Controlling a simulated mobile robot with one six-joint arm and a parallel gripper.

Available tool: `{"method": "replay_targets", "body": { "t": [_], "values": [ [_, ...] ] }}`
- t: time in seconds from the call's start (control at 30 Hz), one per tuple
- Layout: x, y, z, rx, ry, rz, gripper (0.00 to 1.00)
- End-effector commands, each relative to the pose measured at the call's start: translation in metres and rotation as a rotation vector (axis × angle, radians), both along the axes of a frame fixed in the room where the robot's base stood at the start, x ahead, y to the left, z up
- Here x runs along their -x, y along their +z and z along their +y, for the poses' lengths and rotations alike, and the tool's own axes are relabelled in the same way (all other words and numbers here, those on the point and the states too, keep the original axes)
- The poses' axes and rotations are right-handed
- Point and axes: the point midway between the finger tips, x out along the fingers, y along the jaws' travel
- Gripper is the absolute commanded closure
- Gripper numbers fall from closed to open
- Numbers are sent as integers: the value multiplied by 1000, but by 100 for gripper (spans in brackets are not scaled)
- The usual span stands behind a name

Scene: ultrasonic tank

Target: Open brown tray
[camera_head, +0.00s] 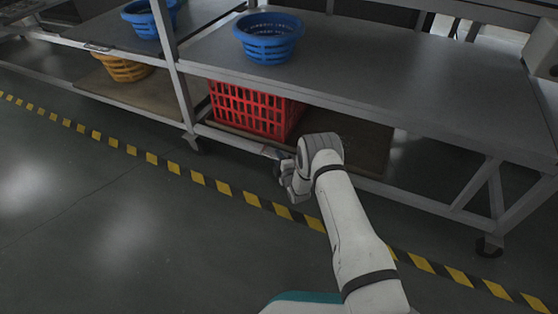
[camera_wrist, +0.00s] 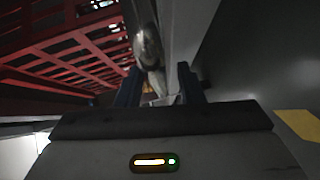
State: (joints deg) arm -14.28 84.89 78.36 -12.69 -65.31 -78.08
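The brown tray (camera_head: 358,142) is the flat lower shelf of the right-hand metal table, with a red crate (camera_head: 250,108) on it. My gripper (camera_head: 284,172) is low at the tray's front edge, just in front of the crate. In the wrist view my gripper (camera_wrist: 159,84) has its two dark fingers apart. A shiny rounded metal part (camera_wrist: 149,46), possibly a handle, lies ahead between them. I cannot tell whether the fingers touch it. My forearm and wrist hide part of the tray's front edge in the head view.
A blue basket (camera_head: 268,38) stands on the upper shelf (camera_head: 420,75). To the left, a yellow basket (camera_head: 124,67) sits on another brown board (camera_head: 160,94). Table legs and casters (camera_head: 489,246) stand near the yellow-black floor tape (camera_head: 225,187). The floor in front is clear.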

Motion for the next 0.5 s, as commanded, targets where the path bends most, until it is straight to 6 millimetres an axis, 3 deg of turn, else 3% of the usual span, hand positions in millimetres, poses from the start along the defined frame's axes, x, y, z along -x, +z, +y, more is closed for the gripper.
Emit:
{"method": "replay_targets", "body": {
  "t": [0.5],
  "values": [
    [0, 0, -1, -1, -1, 0, 100]
  ]
}}
